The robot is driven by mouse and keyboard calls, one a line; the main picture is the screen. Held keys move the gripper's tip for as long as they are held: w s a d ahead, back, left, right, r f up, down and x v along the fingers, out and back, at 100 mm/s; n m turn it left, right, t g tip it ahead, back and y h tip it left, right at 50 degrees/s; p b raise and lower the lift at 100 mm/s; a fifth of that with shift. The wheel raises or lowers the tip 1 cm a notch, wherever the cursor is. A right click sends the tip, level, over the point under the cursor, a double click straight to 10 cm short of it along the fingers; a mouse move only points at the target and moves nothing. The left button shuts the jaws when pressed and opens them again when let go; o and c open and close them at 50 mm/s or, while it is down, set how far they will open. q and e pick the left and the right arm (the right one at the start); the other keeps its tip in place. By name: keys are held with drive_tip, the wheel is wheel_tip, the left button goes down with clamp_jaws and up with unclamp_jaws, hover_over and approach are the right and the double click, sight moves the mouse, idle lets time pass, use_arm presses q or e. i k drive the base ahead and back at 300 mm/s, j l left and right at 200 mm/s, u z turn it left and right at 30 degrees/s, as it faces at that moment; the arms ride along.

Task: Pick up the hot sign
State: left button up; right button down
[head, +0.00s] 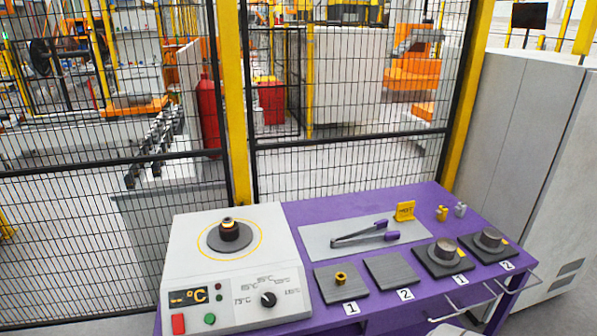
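The hot sign (405,211) is a small yellow sign with dark lettering. It stands upright at the back of the purple table (330,207), at the far right corner of a light grey mat (312,236). Neither of my grippers shows in the head view.
Tongs with purple ends (366,234) lie on the mat, just left of and in front of the sign. A white heater with a dial (190,258) stands at left. Dark plates (392,272) line the front. Small yellow and grey pieces (442,213) stand right of the sign. A mesh fence (340,150) rises behind.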

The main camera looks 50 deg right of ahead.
sight(404, 211)
drive_tip(key=z, duration=2.3)
drive_tip(key=i+l+z, duration=0.15)
drive_tip(key=i+l, duration=0.15)
drive_tip(key=i, duration=0.15)
